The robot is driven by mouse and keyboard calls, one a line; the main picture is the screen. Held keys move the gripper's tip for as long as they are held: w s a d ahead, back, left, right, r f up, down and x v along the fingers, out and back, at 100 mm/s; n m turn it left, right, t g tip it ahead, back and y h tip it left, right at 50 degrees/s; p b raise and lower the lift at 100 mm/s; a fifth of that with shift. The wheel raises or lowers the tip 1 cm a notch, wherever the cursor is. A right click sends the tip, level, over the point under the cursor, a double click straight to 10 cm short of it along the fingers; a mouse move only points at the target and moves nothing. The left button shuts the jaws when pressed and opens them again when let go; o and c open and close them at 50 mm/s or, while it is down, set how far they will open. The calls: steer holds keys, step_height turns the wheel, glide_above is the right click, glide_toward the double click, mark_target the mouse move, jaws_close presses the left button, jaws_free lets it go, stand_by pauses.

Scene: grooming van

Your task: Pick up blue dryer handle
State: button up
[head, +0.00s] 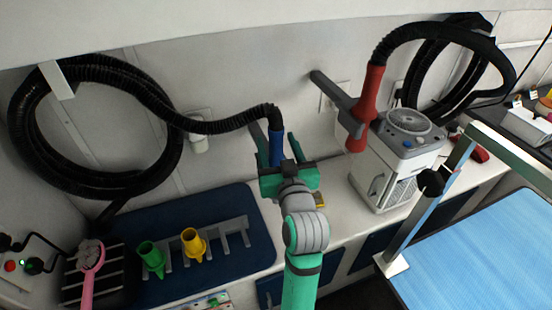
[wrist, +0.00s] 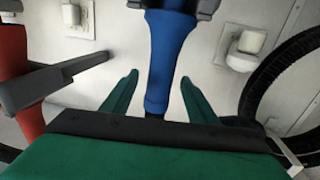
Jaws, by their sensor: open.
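The blue dryer handle (head: 276,147) hangs upright at the end of a black hose near the back wall, held by a dark grey wall bracket (head: 258,140). My gripper (head: 276,150) is at the handle, and my wrist hides the handle's lower part in the head view. In the wrist view the blue handle (wrist: 167,62) stands between the two green fingers of my gripper (wrist: 158,88). The fingers are open, with a visible gap on each side of the handle.
A red dryer handle (head: 366,110) hangs to the right above a white dryer unit (head: 400,160). A blue mat (head: 215,275) with green and yellow nozzles (head: 192,243) lies left. A blue-topped table (head: 480,250) stands at right. Black hose coils (head: 35,150) hang on the wall.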

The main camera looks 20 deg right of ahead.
steer(key=shift+w+d+r, duration=0.15)
steer(key=shift+w+d, duration=0.05)
steer(key=shift+w, duration=1.1)
steer(key=shift+w+d+r, duration=0.15)
steer(key=shift+w, duration=1.1)
steer(key=c, duration=1.3)
